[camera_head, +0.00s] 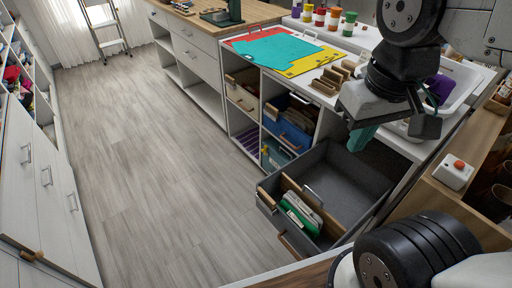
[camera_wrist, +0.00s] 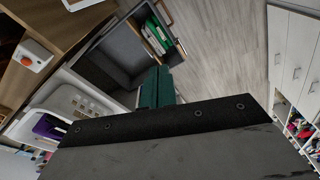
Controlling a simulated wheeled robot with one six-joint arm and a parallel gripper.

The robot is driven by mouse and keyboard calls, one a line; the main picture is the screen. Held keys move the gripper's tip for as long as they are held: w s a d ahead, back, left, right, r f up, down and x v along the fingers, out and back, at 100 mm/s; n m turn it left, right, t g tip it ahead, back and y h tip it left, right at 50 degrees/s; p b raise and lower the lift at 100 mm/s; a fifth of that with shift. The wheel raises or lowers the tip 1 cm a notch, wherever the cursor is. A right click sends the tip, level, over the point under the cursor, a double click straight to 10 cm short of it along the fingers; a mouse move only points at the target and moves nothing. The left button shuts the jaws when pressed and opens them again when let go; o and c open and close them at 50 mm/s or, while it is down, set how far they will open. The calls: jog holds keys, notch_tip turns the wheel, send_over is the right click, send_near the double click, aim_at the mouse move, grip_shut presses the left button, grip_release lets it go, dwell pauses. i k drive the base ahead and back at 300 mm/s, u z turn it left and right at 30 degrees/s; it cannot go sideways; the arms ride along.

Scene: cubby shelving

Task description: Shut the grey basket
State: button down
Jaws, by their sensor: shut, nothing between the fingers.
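The grey basket (camera_head: 352,177) is pulled well out of the cubby shelving below the white counter, its open top showing. Green and white folders (camera_head: 302,213) and wooden dividers stand at its front end. In the wrist view the basket (camera_wrist: 122,48) is at upper left, with the folders (camera_wrist: 157,36) near its outer end. My gripper (camera_head: 361,139) is above the back part of the basket, apart from the folders, its teal fingers pointing down. In the wrist view the gripper (camera_wrist: 157,86) shows its fingers together and empty. The fingers hide part of the basket there.
A blue basket (camera_head: 292,124) and a tan basket (camera_head: 242,92) sit in neighbouring cubbies. The counter above holds a yellow board (camera_head: 305,64) and wooden blocks (camera_head: 326,83). A white box with an orange button (camera_head: 454,174) stands at right. The floor (camera_head: 150,150) at left is clear.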

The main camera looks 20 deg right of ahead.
aim_at(351, 190)
jog(key=u, duration=0.15)
jog(key=k, duration=0.85)
jog(key=z, duration=0.05)
